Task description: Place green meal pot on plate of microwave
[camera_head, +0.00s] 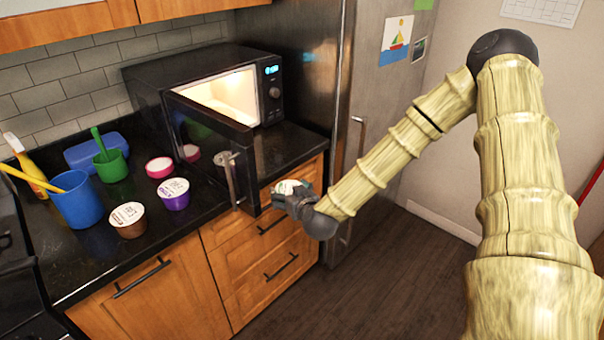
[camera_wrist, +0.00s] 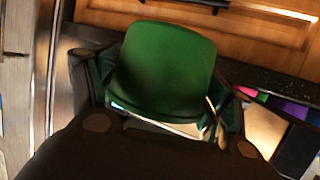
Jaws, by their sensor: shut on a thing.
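My gripper (camera_head: 293,201) is in front of the counter's edge, to the right of the open microwave door. It is shut on the green meal pot, whose green side (camera_wrist: 165,70) fills the middle of the wrist view between the fingers. In the head view only the pot's whitish lid (camera_head: 290,187) shows clearly; my fingers cover much of the rest. The black microwave (camera_head: 140,88) stands on the counter with its door open and its inside lit. The plate inside cannot be made out clearly.
The open microwave door (camera_head: 210,130) juts out over the counter's front edge. Brown (camera_head: 128,219), purple (camera_head: 174,193) and pink (camera_head: 159,167) pots stand left of it. A blue cup (camera_head: 75,200) and a green cup (camera_head: 111,165) are further left. The fridge (camera_head: 375,110) is on the right.

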